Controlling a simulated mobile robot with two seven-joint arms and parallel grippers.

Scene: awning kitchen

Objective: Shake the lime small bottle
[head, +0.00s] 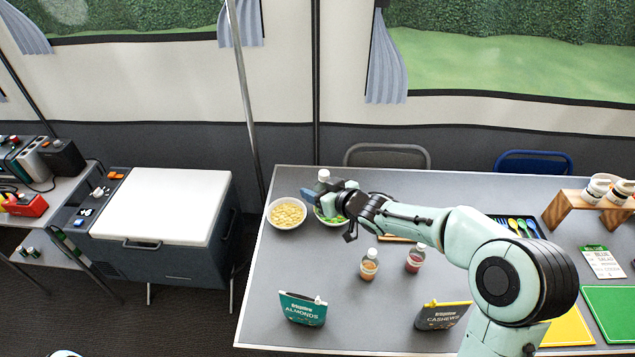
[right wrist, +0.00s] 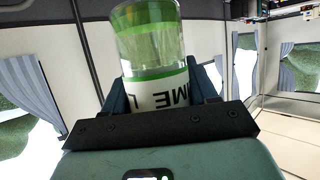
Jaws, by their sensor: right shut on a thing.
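My right gripper (head: 322,190) is shut on the lime small bottle, above the back left part of the table. The bottle's white cap (head: 323,174) shows just above the fingers in the head view; the gripper hides much of the rest. In the right wrist view the lime small bottle (right wrist: 150,45) sits between the two dark fingers. It is clear with green in it and has a white label with upside-down dark letters. My left gripper is in neither view.
On the grey table (head: 300,255) are a bowl of pale yellow pieces (head: 287,213), an orange bottle (head: 369,265), a red bottle (head: 415,258), an almonds bag (head: 302,309) and a cashews bag (head: 442,316).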

